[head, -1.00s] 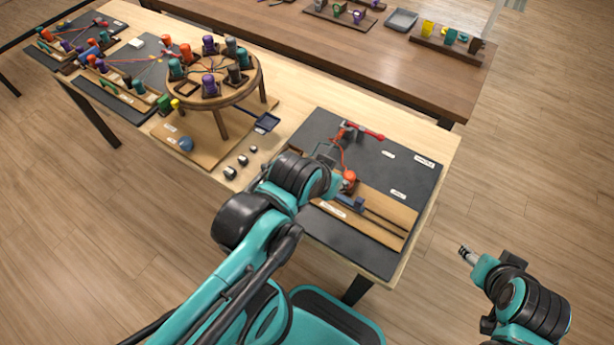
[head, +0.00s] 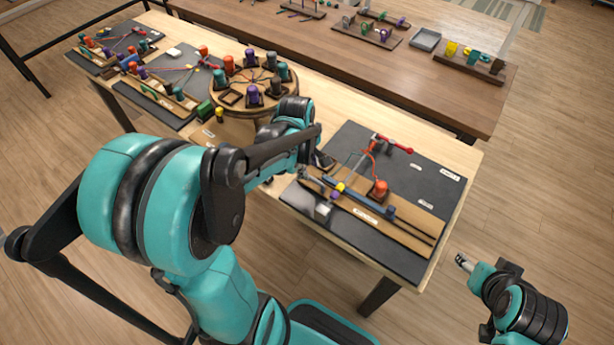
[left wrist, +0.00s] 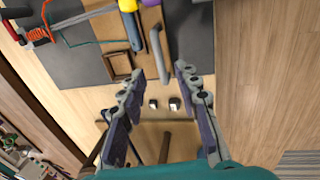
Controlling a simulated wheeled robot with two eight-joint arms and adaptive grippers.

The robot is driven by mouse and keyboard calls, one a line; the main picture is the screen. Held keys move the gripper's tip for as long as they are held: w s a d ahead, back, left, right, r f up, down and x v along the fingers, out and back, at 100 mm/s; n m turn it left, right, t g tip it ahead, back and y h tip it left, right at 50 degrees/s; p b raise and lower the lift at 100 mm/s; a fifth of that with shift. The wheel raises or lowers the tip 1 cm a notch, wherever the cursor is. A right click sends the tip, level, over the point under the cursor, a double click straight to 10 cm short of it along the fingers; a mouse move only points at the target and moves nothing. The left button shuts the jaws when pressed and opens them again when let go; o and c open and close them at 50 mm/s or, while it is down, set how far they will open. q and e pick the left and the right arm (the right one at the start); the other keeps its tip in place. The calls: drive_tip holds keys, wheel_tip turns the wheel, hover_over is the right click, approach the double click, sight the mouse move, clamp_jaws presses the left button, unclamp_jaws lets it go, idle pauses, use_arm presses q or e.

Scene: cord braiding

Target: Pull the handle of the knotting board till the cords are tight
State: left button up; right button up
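The knotting board is a dark mat (head: 430,190) with a wooden strip along its front, at the right end of the table. On it are an orange bobbin (head: 380,188) with an orange cord, a yellow piece (head: 338,188) and a blue bar (head: 365,204). In the left wrist view a grey bar, apparently that handle (left wrist: 160,55), lies just beyond the fingertips. My left gripper (left wrist: 157,80) is open and empty. Its fingers are largely hidden in the head view. My right gripper (head: 464,262) hangs off the table's right side.
A round braiding stand (head: 290,98) with several bobbins stands left of the board, close to my left arm. Two more boards lie at the table's far left. A brown table (head: 350,65) stands behind. Small blocks (left wrist: 163,104) sit beside the board.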

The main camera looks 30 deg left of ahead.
sight(312, 179)
use_arm(q)
drive_tip(key=f+b, duration=0.1)
drive_tip(key=f, duration=0.2)
drive_tip(key=w+f+b, duration=0.1)
drive_tip(key=f, duration=0.2)
drive_tip(key=shift+w, duration=0.1)
clamp_jaws()
